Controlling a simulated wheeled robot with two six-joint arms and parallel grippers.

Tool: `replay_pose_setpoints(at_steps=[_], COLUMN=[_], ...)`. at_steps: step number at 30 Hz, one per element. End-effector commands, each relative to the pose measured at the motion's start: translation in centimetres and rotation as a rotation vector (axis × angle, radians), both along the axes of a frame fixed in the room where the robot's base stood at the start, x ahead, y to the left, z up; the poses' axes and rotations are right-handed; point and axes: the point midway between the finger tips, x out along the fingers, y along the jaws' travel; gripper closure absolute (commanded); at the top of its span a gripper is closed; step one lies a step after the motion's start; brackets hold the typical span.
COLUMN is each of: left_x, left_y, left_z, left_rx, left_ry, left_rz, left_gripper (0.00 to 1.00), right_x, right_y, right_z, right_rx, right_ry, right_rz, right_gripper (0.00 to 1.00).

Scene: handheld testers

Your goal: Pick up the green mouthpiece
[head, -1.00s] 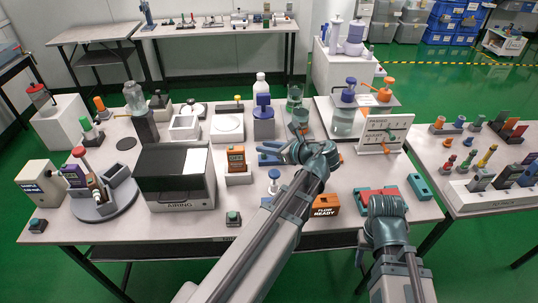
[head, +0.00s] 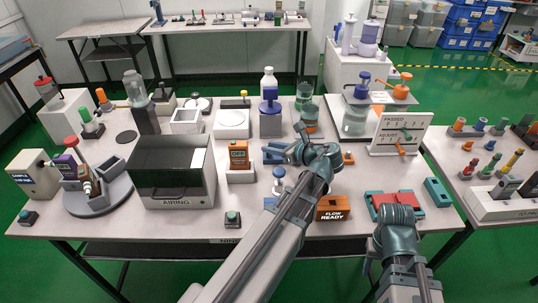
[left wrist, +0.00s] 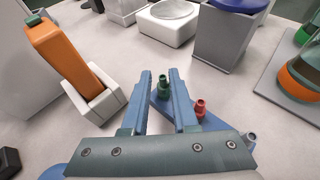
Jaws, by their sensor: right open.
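The green mouthpiece (left wrist: 163,86) stands upright in the left wrist view on a blue holder (left wrist: 215,123). It shows in the gap between the tips of my left gripper (left wrist: 163,92). The gripper is open with a blue finger on each side; contact cannot be told. A red mouthpiece (left wrist: 200,108) stands on the same holder, just right of the right finger. In the head view my left gripper (head: 297,148) is over the blue holder (head: 272,153), and the green mouthpiece is not clear there. My right gripper (head: 397,212) is at the red tray (head: 376,198); its fingers are hidden.
An orange tester (left wrist: 60,60) in a white stand is left of the left gripper. A grey block with a blue top (left wrist: 225,35) and a white dish stand (left wrist: 168,22) are beyond it. A glass with an orange band (left wrist: 302,78) is at right.

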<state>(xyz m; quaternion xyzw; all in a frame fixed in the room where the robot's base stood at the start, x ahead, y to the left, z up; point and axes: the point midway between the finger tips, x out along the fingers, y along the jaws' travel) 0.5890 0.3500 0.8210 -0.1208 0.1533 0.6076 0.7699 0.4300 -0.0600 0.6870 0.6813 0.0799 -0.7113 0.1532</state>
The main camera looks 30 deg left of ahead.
Motion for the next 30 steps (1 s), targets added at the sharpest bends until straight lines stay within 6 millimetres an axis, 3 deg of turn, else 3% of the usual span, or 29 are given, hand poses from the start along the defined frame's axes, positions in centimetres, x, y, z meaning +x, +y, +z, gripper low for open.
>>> replay_pose_setpoints(at_steps=[7, 16, 23, 27, 30], left_x=[0.4, 1.4, 1.4, 1.4, 1.4], left_y=[0.9, 4.2, 4.4, 4.4, 4.4], left_z=[-0.8, -2.7, -2.6, -2.5, -2.6], left_rx=[0.000, 0.000, 0.000, 0.000, 0.000], left_ry=[-0.001, -0.001, 0.000, 0.000, 0.000], left_rz=[0.001, 0.001, -0.001, -0.001, -0.001], left_gripper=[0.73, 0.73, 0.73, 0.97, 1.00], right_x=[0.0, 0.0, 0.0, 0.0, 0.0], right_y=[0.0, 0.0, 0.0, 0.0, 0.0], right_z=[-0.8, -2.7, -2.5, -2.5, -2.5], right_rx=[0.000, 0.000, 0.000, 0.000, 0.000], right_ry=[0.000, 0.000, 0.000, 0.000, 0.000], right_rz=[0.000, 0.000, 0.000, 0.000, 0.000], right_gripper=[0.50, 0.50, 0.50, 0.50, 0.50])
